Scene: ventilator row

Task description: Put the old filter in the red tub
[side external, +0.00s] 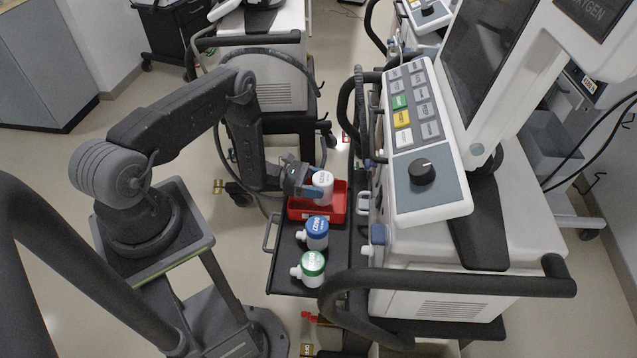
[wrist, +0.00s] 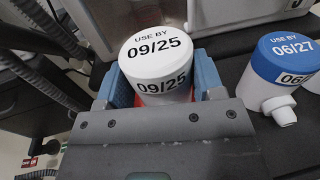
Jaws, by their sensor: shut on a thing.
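The white filter (side external: 322,187) reads "USE BY 09/25" in the wrist view (wrist: 156,62). My gripper (side external: 308,182) is shut on it, with one blue jaw on each side. The filter is upright at the red tub (side external: 333,214), its lower part over or inside the tub; I cannot tell whether it touches the floor of the tub. In the wrist view only slivers of red show beside the filter, and the jaws hide most of the tub.
A blue-topped filter (side external: 315,233) marked 06/27 (wrist: 283,62) and a green-topped filter (side external: 309,268) stand on the black shelf (side external: 288,276) in front of the tub. The ventilator (side external: 430,160) rises close on the right.

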